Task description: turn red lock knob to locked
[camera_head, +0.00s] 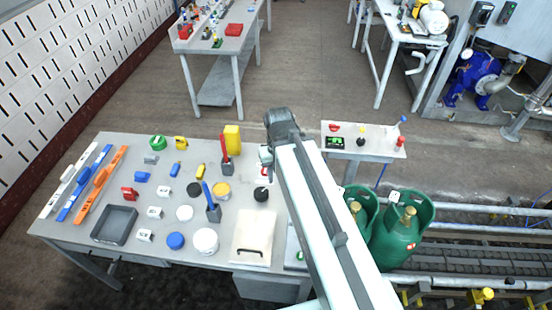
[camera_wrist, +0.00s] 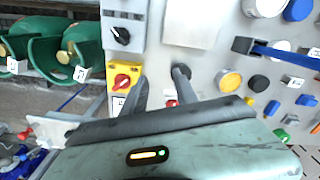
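The red lock knob (camera_wrist: 122,81) sits on a yellow plate (camera_wrist: 113,71) in the wrist view, with a white label below it. The knob points at a slant. My gripper (camera_wrist: 161,75) is open and empty. Its left finger is beside the knob's right side in the picture, and the right finger is farther right over the table. I cannot tell the height of the fingers above the knob. In the head view my arm covers the knob, and the end of my arm (camera_head: 283,127) is above the table's right edge.
A black rotary knob (camera_wrist: 121,35) on a grey panel is above the yellow plate. A black-topped cylinder (camera_head: 261,194) is near my right finger. The table (camera_head: 110,152) holds several tools, caps and blocks. Green gas cylinders (camera_head: 403,235) stand to the right by the conveyor.

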